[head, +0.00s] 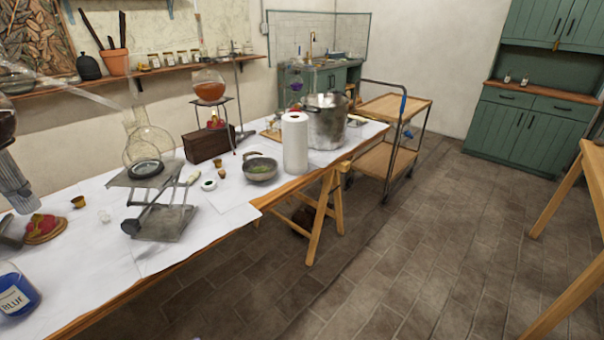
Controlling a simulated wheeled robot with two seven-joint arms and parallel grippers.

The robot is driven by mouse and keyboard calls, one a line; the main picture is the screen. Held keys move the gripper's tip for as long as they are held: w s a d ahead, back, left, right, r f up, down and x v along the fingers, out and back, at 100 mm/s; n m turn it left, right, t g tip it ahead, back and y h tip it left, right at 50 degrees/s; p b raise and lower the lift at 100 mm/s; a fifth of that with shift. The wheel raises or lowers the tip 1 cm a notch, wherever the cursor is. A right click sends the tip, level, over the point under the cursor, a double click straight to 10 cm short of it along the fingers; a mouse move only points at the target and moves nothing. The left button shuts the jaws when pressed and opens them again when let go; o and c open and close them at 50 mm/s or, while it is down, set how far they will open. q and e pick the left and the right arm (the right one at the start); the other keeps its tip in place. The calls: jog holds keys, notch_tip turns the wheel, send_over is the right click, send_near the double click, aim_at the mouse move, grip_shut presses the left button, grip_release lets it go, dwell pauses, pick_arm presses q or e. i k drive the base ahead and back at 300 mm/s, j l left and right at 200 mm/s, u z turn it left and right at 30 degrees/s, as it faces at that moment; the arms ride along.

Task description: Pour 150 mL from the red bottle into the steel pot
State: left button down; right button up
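A large shiny steel pot (326,125) stands at the far end of the long white-covered table, behind a paper towel roll. I see no bottle that is clearly red. A bottle labelled "BLUE" with blue contents (15,292) stands at the near left, cut by the picture's edge. A round flask with orange-red liquid (209,89) sits on a stand further back. Neither of my grippers is in view.
The table (235,222) also carries a paper towel roll (295,143), a small pan (260,168), a wooden box (206,145) and a clear flask (148,143) on a lab jack (162,222). A wooden cart (398,106) stands beyond.

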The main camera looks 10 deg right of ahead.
aim_at(327, 113)
jog(key=i+l, duration=0.9)
jog(key=l, duration=0.25)
jog(key=i+l+u, duration=0.1)
jog(key=i+l, duration=0.3)
jog(key=l, duration=0.15)
